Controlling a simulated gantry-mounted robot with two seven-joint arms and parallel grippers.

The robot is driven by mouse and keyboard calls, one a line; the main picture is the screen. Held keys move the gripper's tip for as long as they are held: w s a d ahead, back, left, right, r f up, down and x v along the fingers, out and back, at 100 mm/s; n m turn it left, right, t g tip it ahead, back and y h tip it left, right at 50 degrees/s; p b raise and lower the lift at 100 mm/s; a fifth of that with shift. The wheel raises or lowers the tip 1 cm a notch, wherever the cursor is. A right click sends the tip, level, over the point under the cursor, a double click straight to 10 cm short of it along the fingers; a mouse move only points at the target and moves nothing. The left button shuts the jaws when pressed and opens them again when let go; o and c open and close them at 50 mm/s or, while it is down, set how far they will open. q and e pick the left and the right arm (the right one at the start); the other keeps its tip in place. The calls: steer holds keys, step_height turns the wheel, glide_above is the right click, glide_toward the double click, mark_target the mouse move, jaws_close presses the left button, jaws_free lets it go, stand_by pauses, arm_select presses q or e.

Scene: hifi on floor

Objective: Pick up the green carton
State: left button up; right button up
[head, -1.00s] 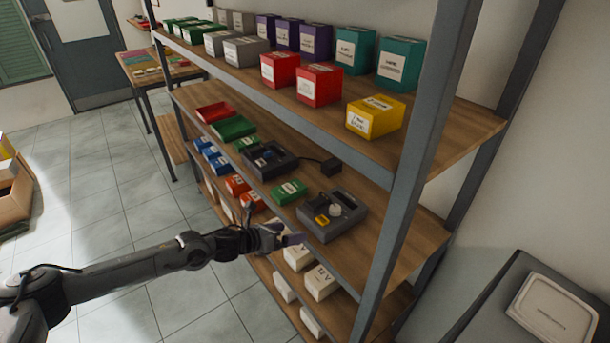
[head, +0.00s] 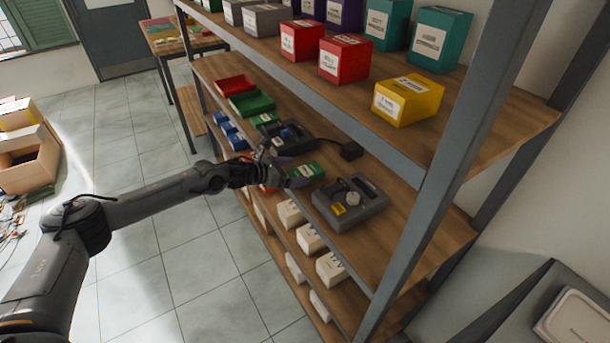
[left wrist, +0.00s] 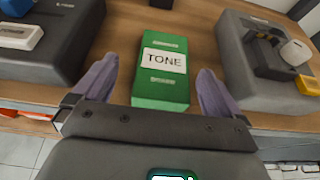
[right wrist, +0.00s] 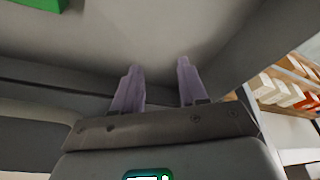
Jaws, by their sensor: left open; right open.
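The green carton (left wrist: 162,88), with a white label reading TONE, lies on the wooden middle shelf in the left wrist view. It also shows in the head view (head: 308,172), partly behind my left gripper. My left gripper (left wrist: 160,92) is open, with one purple finger on each side of the carton's near end. I cannot tell whether the fingers touch it. In the head view my left gripper (head: 290,172) reaches in at the shelf's front edge. My right gripper (right wrist: 160,75) is open and empty, facing a pale grey surface, and is not seen in the head view.
A dark grey device (left wrist: 268,65) stands right of the carton and another (left wrist: 48,40) stands left, with narrow gaps between. The upper shelf with red boxes (head: 345,58) and a yellow box (head: 408,100) overhangs. White boxes (head: 310,238) sit on the shelf below.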

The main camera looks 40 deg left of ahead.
mark_target(304, 172)
arm_select(q)
steer(key=shift+d+b+x, duration=0.1)
steer(key=shift+b+x, duration=0.1)
steer(key=shift+x, duration=1)
steer(key=shift+d+b+x, duration=0.15)
steer(key=shift+x, duration=1)
steer(key=shift+s, duration=0.15)
steer(key=c, duration=1.1)
